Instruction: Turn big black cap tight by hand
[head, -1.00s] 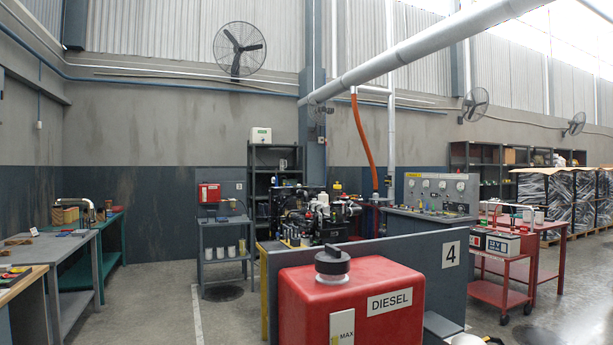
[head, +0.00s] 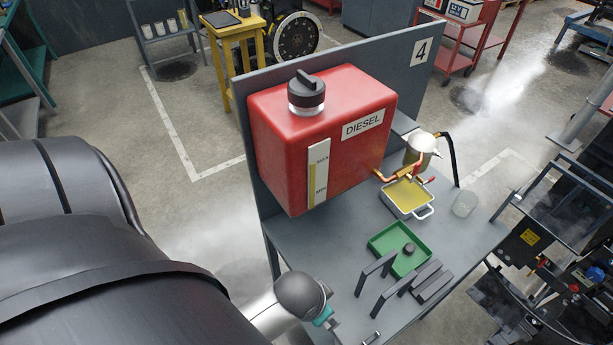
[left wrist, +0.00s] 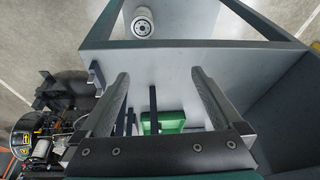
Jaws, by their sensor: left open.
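The big black cap (head: 306,92) sits upright on top of the red DIESEL tank (head: 350,95). It has a raised grip bar across its top and a pale band of neck shows beneath it. I cannot tell how tight it is. My left arm comes in from the left, and its wrist is low, in front of the tank and well below the cap. In the left wrist view my left gripper (left wrist: 160,75) has its two grey fingers wide apart with nothing between them. The cap is not in the left wrist view. My right gripper is not in view.
The tank stands against a grey partition (head: 405,60) marked 4. On the grey bench (head: 325,250) are a green tray (head: 380,242) with a small black part, dark bar-shaped pieces, a white pan (head: 426,207) of yellowish liquid and a glass jar (head: 465,204). Space above the cap is clear.

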